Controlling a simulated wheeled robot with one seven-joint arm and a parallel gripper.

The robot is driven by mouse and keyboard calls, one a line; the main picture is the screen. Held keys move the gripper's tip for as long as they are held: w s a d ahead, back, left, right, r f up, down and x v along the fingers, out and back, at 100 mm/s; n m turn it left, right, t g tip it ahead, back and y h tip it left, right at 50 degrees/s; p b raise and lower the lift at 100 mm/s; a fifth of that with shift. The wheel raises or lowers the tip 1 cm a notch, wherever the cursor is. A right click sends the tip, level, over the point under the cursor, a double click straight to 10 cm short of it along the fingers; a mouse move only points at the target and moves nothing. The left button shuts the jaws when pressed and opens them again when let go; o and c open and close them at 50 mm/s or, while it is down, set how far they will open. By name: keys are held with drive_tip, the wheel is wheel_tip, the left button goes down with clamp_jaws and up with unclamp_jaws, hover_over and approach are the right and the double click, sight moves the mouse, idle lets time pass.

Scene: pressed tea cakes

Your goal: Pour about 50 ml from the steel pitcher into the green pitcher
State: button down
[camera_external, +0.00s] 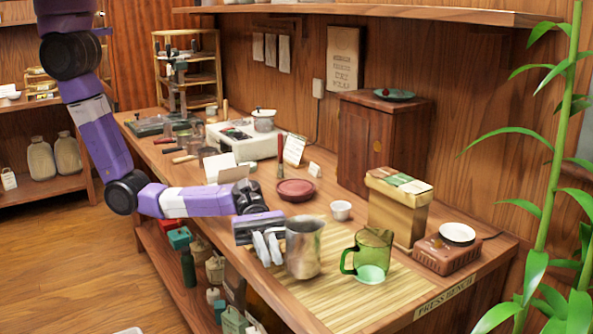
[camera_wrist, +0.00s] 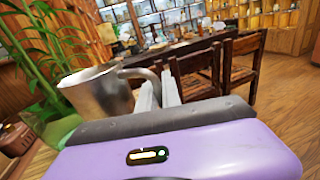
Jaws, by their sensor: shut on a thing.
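The steel pitcher (camera_external: 304,250) is at the front of the bamboo mat and looks close to upright. My gripper (camera_external: 267,248) is at its left side, shut on its handle; the handle and fingers (camera_wrist: 158,94) show in the wrist view beside the steel pitcher (camera_wrist: 97,92). The green pitcher (camera_external: 375,248) is see-through and stands on the mat just right of the steel one, with its handle toward it. A pale green patch shows at its bottom. A green edge, likely this pitcher (camera_wrist: 52,130), shows in the wrist view. The steel pitcher's contents are hidden.
The bamboo mat (camera_external: 395,295) has bare room in front of the green pitcher. A small white cup (camera_external: 341,210), a tan box (camera_external: 398,210) and a brown device with a white dish (camera_external: 447,252) stand behind and right. A red round dish (camera_external: 296,190) lies farther back.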

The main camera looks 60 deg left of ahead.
sight(312, 232)
drive_tip(key=shift+s+a+f, duration=0.1)
drive_tip(key=shift+s+f, duration=0.1)
drive_tip(key=shift+s, duration=0.05)
drive_tip(key=w+d+r+n+p, duration=0.1)
drive_tip(key=r+n+p, duration=0.1)
drive_tip(key=w+d+r+n+y+p, duration=0.1)
drive_tip(key=w+r+n+p, duration=0.1)
drive_tip(key=r+p, duration=0.1)
drive_tip(key=w+d+r+n+p, duration=0.1)
drive_tip(key=w+r+n+p, duration=0.1)
drive_tip(key=p, duration=0.1)
drive_tip(key=shift+r+y, duration=0.25)
drive_tip(key=shift+y, duration=0.05)
drive_tip(key=shift+w+d+r+n+g+y+p, duration=0.2)
drive_tip(key=shift+w+r+n+p, duration=0.1)
drive_tip(key=shift+r+n, duration=0.25)
drive_tip(key=shift+w+d+r+n+g+y+p, duration=0.1)
drive_tip(key=shift+w+r+n+g+p, duration=0.15)
drive_tip(key=shift+r+n, duration=0.25)
drive_tip(key=shift+w+d+r+n+p, duration=0.25)
drive_tip(key=shift+r+n+p, duration=0.35)
drive_tip(key=shift+p, duration=0.95)
drive_tip(key=shift+w+d+r+n+p, duration=0.1)
drive_tip(key=shift+w+r+n+p, duration=0.35)
drive_tip(key=shift+p, duration=1.05)
